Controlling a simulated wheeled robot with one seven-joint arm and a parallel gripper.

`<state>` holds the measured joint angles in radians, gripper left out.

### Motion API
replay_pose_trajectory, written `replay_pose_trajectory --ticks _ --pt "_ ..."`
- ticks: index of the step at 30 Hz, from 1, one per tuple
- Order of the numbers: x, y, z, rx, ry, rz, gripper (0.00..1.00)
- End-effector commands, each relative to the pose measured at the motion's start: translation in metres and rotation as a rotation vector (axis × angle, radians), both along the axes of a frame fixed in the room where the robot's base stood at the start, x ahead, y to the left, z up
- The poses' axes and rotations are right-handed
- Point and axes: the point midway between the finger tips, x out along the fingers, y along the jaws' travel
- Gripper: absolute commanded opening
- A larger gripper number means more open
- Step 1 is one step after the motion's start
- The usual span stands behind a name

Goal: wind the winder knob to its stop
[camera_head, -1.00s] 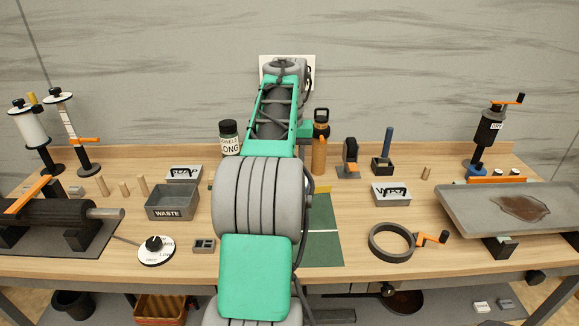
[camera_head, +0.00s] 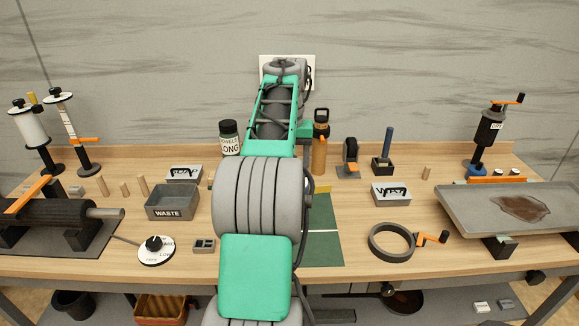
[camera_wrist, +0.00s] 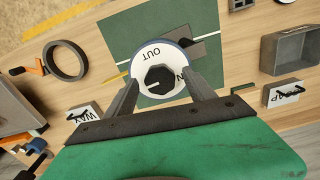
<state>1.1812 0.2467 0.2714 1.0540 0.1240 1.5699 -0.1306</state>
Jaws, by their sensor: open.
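A black many-sided knob (camera_wrist: 158,79) with a white pointer mark sits on a round white dial (camera_wrist: 147,58) in the wrist view. The dial reads OUT, and its other lettering is partly covered. I take this to be the winder knob. My gripper (camera_wrist: 160,82) is open, with one finger on each side of the knob. I cannot tell whether the fingers touch it. In the head view, my arm hides the knob and my gripper.
Another black knob on a white dial (camera_head: 156,250) is at front left.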

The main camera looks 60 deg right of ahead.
Motion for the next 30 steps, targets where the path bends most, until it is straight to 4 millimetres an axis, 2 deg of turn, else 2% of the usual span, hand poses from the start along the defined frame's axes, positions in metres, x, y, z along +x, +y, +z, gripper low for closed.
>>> replay_pose_trajectory --ticks 6,15,18,30 --pt "0.000 0.000 0.007 -0.001 0.000 0.000 0.63" --pt "0.000 0.000 0.065 0.000 0.000 -0.001 0.63" --pt "0.000 0.000 0.076 0.001 0.000 0.001 0.63" --pt "0.002 0.001 0.078 -0.001 0.000 0.005 0.63"
